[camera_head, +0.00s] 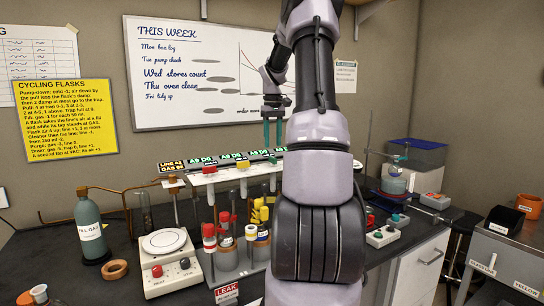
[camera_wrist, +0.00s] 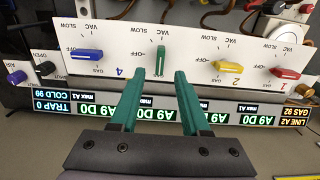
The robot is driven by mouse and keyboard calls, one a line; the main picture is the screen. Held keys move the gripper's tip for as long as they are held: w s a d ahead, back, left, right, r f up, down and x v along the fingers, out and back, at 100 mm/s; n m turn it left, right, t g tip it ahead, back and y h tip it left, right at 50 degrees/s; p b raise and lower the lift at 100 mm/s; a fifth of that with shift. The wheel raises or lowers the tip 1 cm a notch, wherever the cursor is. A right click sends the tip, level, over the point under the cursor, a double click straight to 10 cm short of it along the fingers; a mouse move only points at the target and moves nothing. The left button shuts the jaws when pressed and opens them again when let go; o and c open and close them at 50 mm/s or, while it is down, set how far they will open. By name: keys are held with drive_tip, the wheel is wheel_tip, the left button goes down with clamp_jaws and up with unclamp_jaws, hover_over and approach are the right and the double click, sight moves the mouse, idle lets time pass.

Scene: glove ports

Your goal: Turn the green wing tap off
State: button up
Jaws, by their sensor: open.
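The green wing tap (camera_wrist: 160,60) is on the white panel in the wrist view, which shows the panel upside down. Its wing stands vertical in the picture, along the GAS–VAC direction, and does not point at its OFF mark beside it. I cannot tell which end is the pointer. My gripper (camera_wrist: 160,74) is open, its two teal fingers on either side of the tap's near end, apart from it as far as I can see.
The blue tap (camera_wrist: 86,56), yellow tap (camera_wrist: 229,55) and red tap (camera_wrist: 286,72) have wings lying sideways, flanking the green one. Purple (camera_wrist: 17,76) and black knobs are farther left. A row of displays runs along the panel edge. Glassware and tubes stand below the panel.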

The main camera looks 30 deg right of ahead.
sight(272, 161)
wheel_tip(272, 161, down, 6)
idle(0.4)
clamp_jaws()
